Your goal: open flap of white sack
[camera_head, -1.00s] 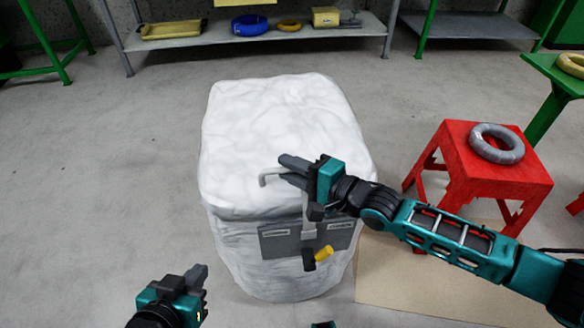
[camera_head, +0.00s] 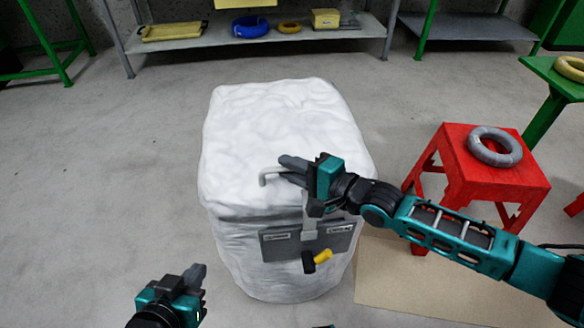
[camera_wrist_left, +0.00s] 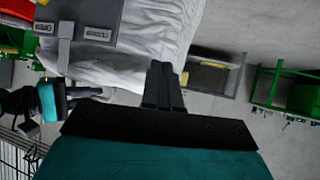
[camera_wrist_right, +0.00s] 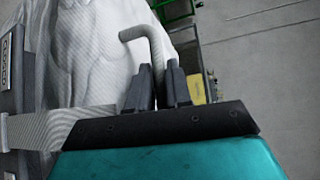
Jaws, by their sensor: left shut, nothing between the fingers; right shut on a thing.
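The white sack (camera_head: 280,130) stands upright on the floor with its flap (camera_head: 265,208) lying over the top front edge. A grey panel with labels (camera_head: 340,243) hangs at its front, with a strap across it. My right gripper (camera_head: 282,166) is shut on the light grey hooked handle (camera_head: 266,176) at the sack's top. The handle's bent end (camera_wrist_right: 135,33) sticks out past the fingers in the right wrist view. My left gripper (camera_head: 200,270) is shut and empty, low at the front left, apart from the sack. In the left wrist view, its fingers (camera_wrist_left: 162,75) touch each other.
A red stool (camera_head: 470,170) with a grey ring (camera_head: 495,145) stands to the right. A tan mat (camera_head: 420,280) lies below my right arm. A shelf (camera_head: 200,37) with a blue ring (camera_head: 250,27) is at the back. The floor left of the sack is clear.

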